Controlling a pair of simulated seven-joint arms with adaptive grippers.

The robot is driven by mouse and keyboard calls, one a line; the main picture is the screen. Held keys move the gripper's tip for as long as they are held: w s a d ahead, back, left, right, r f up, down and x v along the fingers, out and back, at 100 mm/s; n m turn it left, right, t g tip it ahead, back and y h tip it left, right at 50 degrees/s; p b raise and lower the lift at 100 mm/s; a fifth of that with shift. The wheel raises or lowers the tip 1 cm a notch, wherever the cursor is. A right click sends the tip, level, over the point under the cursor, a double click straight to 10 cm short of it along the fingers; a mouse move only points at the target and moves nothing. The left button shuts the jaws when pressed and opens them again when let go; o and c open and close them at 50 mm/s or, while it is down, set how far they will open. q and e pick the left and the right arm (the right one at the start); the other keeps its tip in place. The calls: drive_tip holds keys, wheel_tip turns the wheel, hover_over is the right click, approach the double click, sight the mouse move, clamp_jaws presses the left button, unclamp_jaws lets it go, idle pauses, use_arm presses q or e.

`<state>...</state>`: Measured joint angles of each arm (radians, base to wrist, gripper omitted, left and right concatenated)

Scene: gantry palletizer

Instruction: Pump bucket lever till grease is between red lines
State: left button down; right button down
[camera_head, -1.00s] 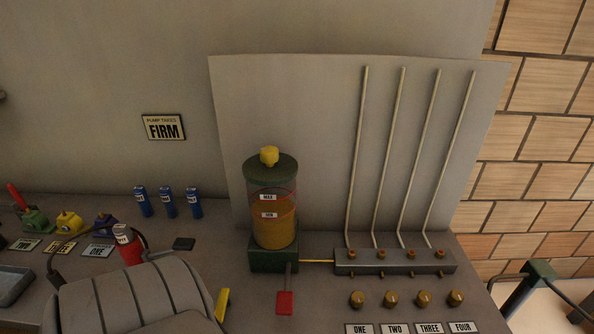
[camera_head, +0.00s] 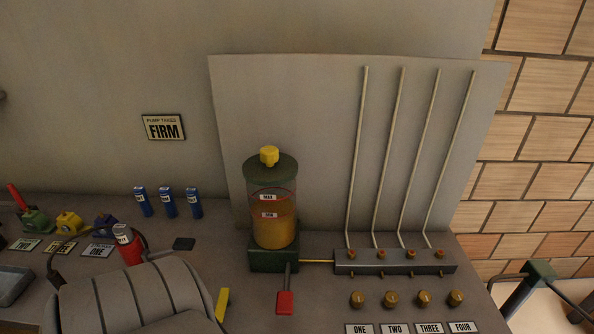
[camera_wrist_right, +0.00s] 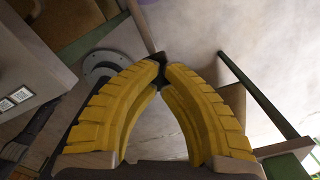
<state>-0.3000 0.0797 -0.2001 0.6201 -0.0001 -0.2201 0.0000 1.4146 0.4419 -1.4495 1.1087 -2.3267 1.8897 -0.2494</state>
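The grease bucket is a clear cylinder (camera_head: 264,182) with a dark green lid, yellow knob and green base (camera_head: 274,260). Amber grease (camera_head: 274,236) fills its lower part. Its top appears near the lower red line and lower label; the exact level is hard to tell. A red-ended lever (camera_head: 285,303) points forward from the base, with nothing seen touching it. A yellow piece (camera_head: 221,304) beside a grey ribbed body at bottom left may be a left gripper finger; its opening is hidden. My right gripper (camera_wrist_right: 162,64) has yellow fingers with tips together, nothing seen between them.
A manifold (camera_head: 395,262) with several upright pipes stands right of the bucket, brass knobs (camera_head: 390,299) in front. Blue cartridges (camera_head: 167,203), a red-and-white can (camera_head: 129,246) and coloured items (camera_head: 68,222) stand left. A sign (camera_head: 163,127) reads "PUMP TAKES FIRM".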

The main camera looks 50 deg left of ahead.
drive_tip(key=shift+f, duration=2.55)
drive_tip(key=shift+r, duration=3.95)
drive_tip(key=shift+f, duration=3.9)
drive_tip(key=shift+r, duration=3.85)
